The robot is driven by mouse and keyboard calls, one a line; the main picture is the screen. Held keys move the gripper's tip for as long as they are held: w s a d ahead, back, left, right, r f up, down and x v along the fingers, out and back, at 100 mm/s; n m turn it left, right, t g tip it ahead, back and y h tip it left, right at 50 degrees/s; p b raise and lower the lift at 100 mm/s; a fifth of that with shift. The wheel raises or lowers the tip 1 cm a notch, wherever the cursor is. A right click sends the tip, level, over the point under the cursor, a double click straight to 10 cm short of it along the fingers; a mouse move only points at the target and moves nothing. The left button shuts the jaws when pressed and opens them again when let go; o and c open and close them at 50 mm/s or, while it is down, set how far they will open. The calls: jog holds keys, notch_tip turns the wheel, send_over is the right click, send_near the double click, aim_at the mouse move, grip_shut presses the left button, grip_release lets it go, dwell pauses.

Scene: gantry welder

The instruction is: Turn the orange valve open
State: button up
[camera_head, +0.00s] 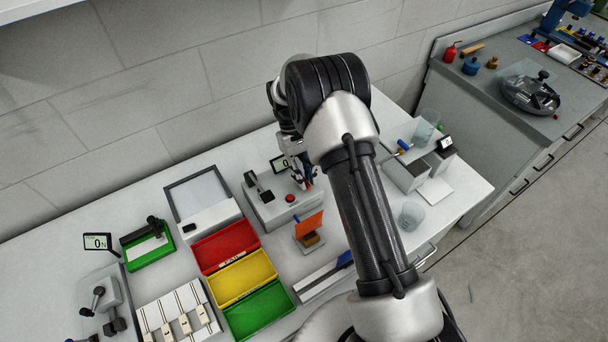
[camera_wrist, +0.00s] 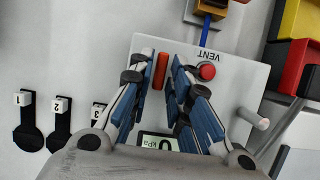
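The orange valve (camera_wrist: 160,71) is a short orange bar on a light grey panel (camera_wrist: 235,95), seen in the wrist view. My gripper (camera_wrist: 162,73) is over the panel, its two blue-padded fingers apart, with the orange bar between their tips. A narrow gap shows on the right side of the bar; the left finger is very close to it, and I cannot tell whether they touch. In the head view my gripper (camera_head: 304,174) is above the grey unit (camera_head: 267,208), and the valve is not clearly visible there.
A red button (camera_wrist: 206,71) marked VENT sits just right of the fingers. A kPa display (camera_wrist: 158,142) is partly hidden by my gripper. Numbered black tags (camera_wrist: 28,125) lie at left. Red (camera_head: 225,245), yellow (camera_head: 242,277) and green (camera_head: 258,310) bins stand nearby.

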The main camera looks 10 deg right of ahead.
jog(key=shift+o, duration=1)
jog(key=v, duration=1.2)
